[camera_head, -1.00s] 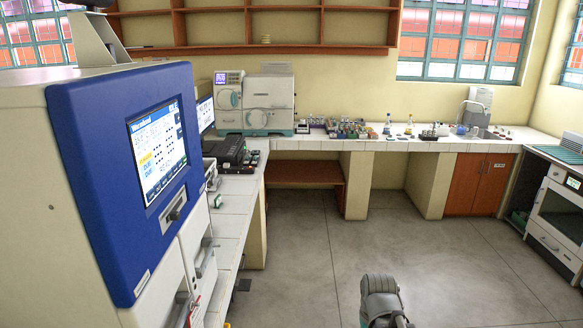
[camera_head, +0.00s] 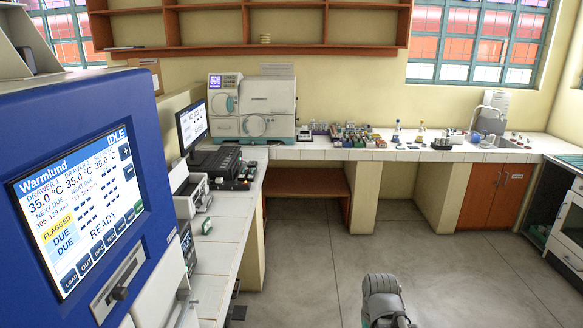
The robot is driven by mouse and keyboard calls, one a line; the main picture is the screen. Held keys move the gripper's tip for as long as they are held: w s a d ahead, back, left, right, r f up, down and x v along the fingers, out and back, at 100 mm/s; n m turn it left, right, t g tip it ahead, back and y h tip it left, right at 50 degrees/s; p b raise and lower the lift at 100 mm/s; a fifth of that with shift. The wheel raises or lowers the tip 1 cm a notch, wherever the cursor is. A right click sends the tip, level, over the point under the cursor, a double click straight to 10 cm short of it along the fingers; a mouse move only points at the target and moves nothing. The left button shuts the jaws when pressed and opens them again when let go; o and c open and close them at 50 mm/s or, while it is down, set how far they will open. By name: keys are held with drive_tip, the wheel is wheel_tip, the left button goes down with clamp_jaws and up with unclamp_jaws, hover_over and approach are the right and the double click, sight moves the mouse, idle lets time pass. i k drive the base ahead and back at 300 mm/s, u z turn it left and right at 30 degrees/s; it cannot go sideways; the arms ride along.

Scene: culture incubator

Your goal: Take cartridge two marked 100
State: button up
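No cartridge marked 100 can be made out; small items on the counters are too small to read. The blue-fronted incubator (camera_head: 123,130) fills the left side. Its screen (camera_head: 77,200) reads Warmlund, IDLE and READY, with several drawer readings of 35.0 °C and the words FLAGGED and DUE. A slot-like panel with a dark knob (camera_head: 119,285) sits below the screen. A grey part of my arm shows at the bottom centre, over the floor. My gripper's fingers are not in view.
A white counter (camera_head: 220,240) runs along the left, with a monitor (camera_head: 192,125) and a black device (camera_head: 216,160). A white analyser (camera_head: 252,105) stands at the back corner. Small racks and bottles (camera_head: 355,135) line the back counter. The grey floor (camera_head: 465,270) is clear.

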sight(244, 172)
drive_tip(key=z, duration=0.05)
drive_tip(key=i, duration=2.5)
drive_tip(key=u, duration=1.2)
drive_tip(key=i, duration=0.75)
drive_tip(key=z, duration=0.05)
